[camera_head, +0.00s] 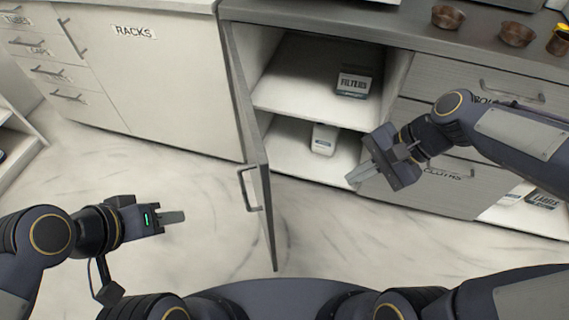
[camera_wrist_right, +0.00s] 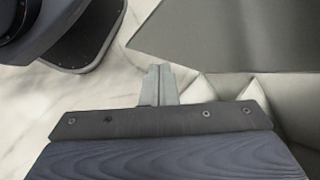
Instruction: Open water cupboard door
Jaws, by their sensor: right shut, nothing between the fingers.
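The cupboard door (camera_head: 244,112) stands swung out from the cabinet, seen nearly edge-on, with its bar handle (camera_head: 246,188) on its left face. No "water" label is readable on it. The open cupboard (camera_head: 290,95) shows two shelves behind it. My right gripper (camera_head: 352,178) is right of the door, in front of the lower shelf, apart from the door. Its fingers are shut and empty, together in the right wrist view (camera_wrist_right: 159,84). My left gripper (camera_head: 182,216) is over the floor, left of the door and clear of the handle. Its finger gap cannot be made out.
A box labelled FILTERS (camera_head: 353,82) is on the upper shelf and a white container (camera_head: 323,140) on the lower one. Drawers (camera_head: 450,190) stand to the right. Brown bowls (camera_head: 448,17) are on the counter. The floor (camera_head: 160,170) left of the door is clear.

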